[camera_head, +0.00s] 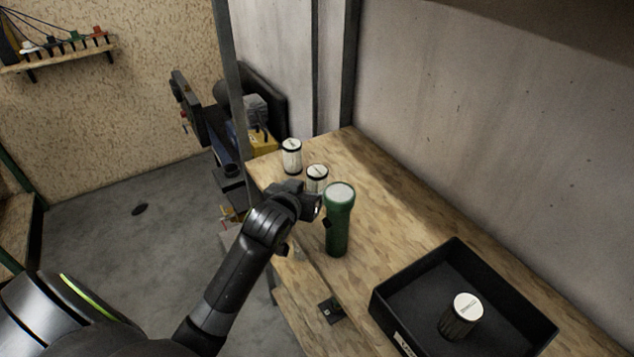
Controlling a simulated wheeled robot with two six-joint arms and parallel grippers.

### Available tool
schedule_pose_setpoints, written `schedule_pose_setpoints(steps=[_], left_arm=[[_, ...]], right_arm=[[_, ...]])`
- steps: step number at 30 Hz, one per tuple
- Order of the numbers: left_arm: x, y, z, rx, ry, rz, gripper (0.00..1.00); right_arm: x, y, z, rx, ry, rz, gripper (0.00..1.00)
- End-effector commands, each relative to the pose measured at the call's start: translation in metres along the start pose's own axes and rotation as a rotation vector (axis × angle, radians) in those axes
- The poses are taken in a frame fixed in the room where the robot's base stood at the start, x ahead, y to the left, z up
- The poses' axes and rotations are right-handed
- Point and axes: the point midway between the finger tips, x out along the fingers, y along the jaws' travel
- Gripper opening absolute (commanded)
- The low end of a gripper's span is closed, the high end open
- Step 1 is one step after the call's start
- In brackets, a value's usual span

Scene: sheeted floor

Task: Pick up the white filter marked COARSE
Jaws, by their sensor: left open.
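Two white filters with dark bands stand upright at the far end of the wooden bench: the farther one (291,158) and a nearer one (317,174). A third white-topped filter (466,305) stands in the black tray. The markings are too small to read, so I cannot tell which is COARSE. My left gripper (312,204) is open at the bench's left edge, just in front of the nearer filter and hiding its lower part. I cannot tell if it touches that filter. My right gripper is not in view.
A green flashlight (338,230) stands upright just right of my left gripper. The black tray (405,300) with a label sits on the near right of the bench (400,215). The wall closes the right side. Bare bench lies between flashlight and tray.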

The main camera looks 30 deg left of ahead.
Motion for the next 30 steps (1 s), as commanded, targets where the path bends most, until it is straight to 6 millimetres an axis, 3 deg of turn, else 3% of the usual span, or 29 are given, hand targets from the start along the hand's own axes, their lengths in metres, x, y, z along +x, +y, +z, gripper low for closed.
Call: schedule_pose_setpoints(steps=[4,14,24,30], left_arm=[[0.017,0.0,-0.001,0.0,-0.002,-0.001,0.73],[0.033,0.002,-0.002,-0.001,-0.001,0.0,0.73],[0.07,0.004,-0.001,0.001,-0.002,0.0,0.73],[0.076,0.004,0.0,0.001,-0.001,0.0,0.73]], right_arm=[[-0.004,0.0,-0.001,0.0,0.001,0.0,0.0],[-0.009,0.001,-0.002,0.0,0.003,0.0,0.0],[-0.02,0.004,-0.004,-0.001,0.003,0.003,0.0],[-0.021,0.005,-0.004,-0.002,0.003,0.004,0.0]])
